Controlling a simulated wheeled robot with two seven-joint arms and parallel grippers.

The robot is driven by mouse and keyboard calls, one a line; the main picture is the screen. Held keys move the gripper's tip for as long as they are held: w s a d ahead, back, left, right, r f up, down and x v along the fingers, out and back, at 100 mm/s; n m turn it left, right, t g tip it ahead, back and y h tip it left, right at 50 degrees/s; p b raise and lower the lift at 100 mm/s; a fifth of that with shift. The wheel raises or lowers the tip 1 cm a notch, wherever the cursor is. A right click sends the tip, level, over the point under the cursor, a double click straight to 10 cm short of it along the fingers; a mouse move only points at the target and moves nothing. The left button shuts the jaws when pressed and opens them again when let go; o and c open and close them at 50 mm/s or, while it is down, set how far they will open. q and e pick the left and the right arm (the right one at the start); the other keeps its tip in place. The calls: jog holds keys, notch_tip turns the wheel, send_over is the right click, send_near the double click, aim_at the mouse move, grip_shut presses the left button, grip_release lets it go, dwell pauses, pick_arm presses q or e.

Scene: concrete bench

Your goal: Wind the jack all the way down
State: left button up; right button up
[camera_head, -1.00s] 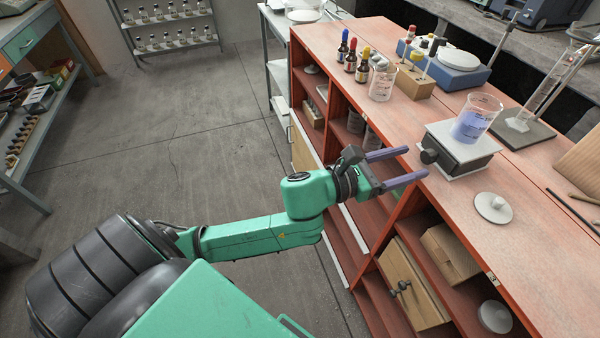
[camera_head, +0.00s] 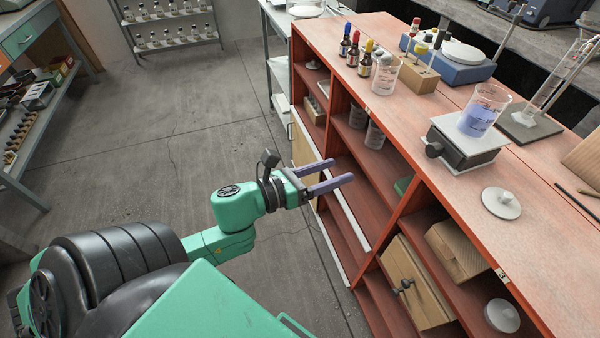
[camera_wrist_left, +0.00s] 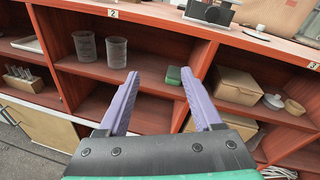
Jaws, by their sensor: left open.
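The jack (camera_head: 455,152) stands on the red bench top, a dark body between a light top plate and a light base plate. Its round black knob (camera_head: 434,150) faces the bench's front edge. A beaker of purple liquid (camera_head: 482,112) stands upright on the top plate. In the left wrist view the jack (camera_wrist_left: 208,12) is at the top, partly cut off. My left gripper (camera_head: 340,171) is open and empty, in front of the shelves, left of the jack and well apart from the knob. Its purple fingers also show in the left wrist view (camera_wrist_left: 159,74). My right gripper is out of view.
A white lidded disc (camera_head: 501,203) lies right of the jack. Dropper bottles (camera_head: 353,50), an empty beaker (camera_head: 385,76) and a wooden block (camera_head: 418,77) stand farther back. Open shelves below hold beakers, a green item (camera_wrist_left: 174,75) and wooden boxes.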

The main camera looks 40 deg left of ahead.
pick_arm(q)
jog(key=a+f+n+y, duration=0.2)
jog(key=a+f+n, duration=0.2)
jog(key=f, duration=0.2)
jog(key=w+a+f+n+g+y, duration=0.1)
jog(key=a+f+n+y, duration=0.1)
jog(key=a+f+n, duration=0.3)
notch_tip(320, 180, down, 2)
jog(key=shift+w+f+p, duration=0.15)
jog(key=shift+p, duration=0.15)
